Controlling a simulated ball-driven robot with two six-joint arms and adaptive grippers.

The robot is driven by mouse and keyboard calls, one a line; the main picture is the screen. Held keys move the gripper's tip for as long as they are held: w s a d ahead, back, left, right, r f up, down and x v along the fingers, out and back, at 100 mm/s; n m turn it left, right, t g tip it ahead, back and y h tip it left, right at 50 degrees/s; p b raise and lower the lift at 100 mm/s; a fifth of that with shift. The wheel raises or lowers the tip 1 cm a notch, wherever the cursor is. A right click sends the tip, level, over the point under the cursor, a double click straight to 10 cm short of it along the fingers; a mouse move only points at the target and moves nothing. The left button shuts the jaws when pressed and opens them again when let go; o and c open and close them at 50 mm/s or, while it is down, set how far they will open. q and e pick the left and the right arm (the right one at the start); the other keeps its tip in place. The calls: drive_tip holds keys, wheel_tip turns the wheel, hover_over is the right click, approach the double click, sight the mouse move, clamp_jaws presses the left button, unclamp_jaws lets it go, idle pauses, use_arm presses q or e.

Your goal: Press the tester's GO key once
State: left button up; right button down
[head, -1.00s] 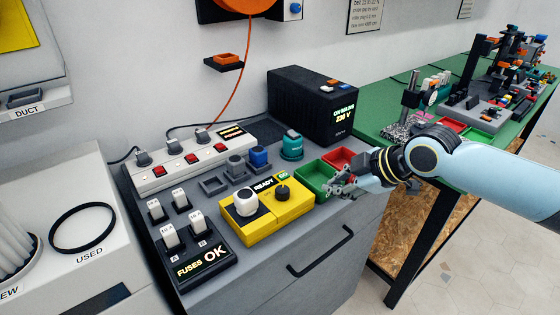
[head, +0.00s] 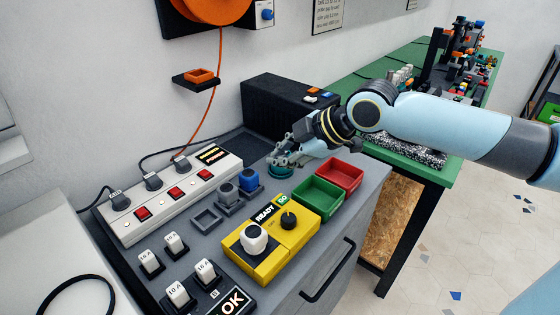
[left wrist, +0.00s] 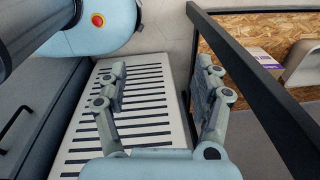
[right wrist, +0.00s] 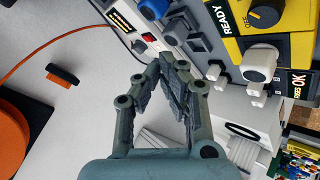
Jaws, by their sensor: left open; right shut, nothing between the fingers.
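The yellow tester (head: 268,268) stands on the grey cabinet top in the head view. It has a lit READY display (head: 264,213), a small green GO key (head: 283,199), a black dial (head: 288,221) and a white round plug (head: 254,239). My right gripper (head: 279,157) is shut and empty, above and behind the GO key, in front of a teal round item that it partly hides. The right wrist view shows its closed fingers (right wrist: 173,62) and the tester (right wrist: 298,48) at upper right; the GO key is not visible there. My left gripper (left wrist: 160,82) is open and empty, away from the tester.
A green bin (head: 316,205) and a red bin (head: 340,174) sit right of the tester. A white power strip (head: 160,213), a blue-topped plug (head: 249,179) and fuse blocks (head: 178,294) lie to the left. A black box (head: 275,105) stands behind.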

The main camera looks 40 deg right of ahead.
sight(281, 201)
wheel_tip(281, 201, down, 9)
drive_tip(key=b, duration=0.7)
drive_tip(key=shift+b, duration=0.3)
use_arm(q)
wheel_tip(281, 201, down, 8)
drive_tip(key=w, duration=0.1)
drive_tip(key=shift+w+r, duration=0.25)
drive_tip(key=shift+w, duration=0.05)
drive_tip(key=shift+w+a, duration=0.1)
drive_tip(key=shift+w, duration=0.15)
use_arm(e)
drive_tip(key=shift+r, duration=0.1)
use_arm(q)
drive_tip(key=shift+f+b, duration=0.35)
use_arm(e)
drive_tip(key=shift+f, duration=0.45)
